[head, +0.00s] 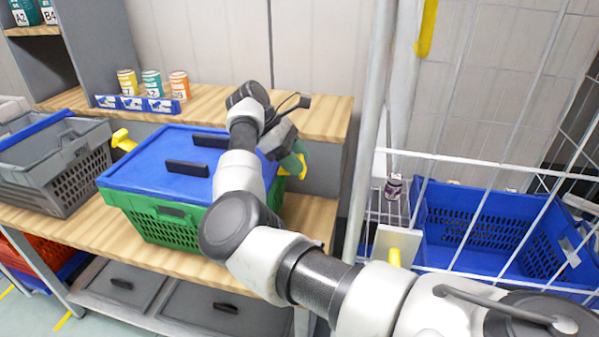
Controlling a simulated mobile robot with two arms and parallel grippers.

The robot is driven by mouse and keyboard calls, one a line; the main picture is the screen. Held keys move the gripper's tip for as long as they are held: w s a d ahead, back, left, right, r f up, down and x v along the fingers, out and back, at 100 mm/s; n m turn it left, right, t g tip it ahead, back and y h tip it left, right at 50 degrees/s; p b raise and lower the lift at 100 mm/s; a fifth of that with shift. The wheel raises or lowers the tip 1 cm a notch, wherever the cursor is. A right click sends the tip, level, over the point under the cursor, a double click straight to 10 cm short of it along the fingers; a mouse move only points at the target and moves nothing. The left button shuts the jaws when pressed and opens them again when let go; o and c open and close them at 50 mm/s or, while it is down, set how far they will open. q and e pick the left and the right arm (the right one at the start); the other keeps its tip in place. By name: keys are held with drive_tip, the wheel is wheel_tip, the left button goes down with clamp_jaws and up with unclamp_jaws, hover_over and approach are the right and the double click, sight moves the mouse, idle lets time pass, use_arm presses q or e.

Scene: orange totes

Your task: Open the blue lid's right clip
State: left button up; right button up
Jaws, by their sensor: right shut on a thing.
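The blue lid (155,165) with black handles lies on a green crate (165,230) on the wooden bench. The left yellow clip (123,140) sticks out from the lid's left side. The right yellow clip (303,168) shows in part at the lid's right side. My right arm reaches over the crate, and my right gripper (296,160) is at that right clip and shut on it. The wrist and fingers hide much of the clip and the lid's right edge. My left gripper is not in view.
A grey crate (60,185) stands left of the green crate. Several cans and blue bins (138,104) stand on the raised shelf behind. A wire cage with a blue tote (480,235) is at right. Grey drawers (215,308) are below the bench.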

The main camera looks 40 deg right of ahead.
drive_tip(key=shift+w+a+r+g+h, duration=0.15)
drive_tip(key=shift+w+r+g+h, duration=0.05)
drive_tip(key=shift+g+h, duration=0.35)
drive_tip(key=shift+w+a+r+g+h+p, duration=0.25)
drive_tip(key=shift+g+h+p, duration=0.3)
drive_tip(key=shift+g, duration=0.2)
drive_tip(key=o, duration=0.9)
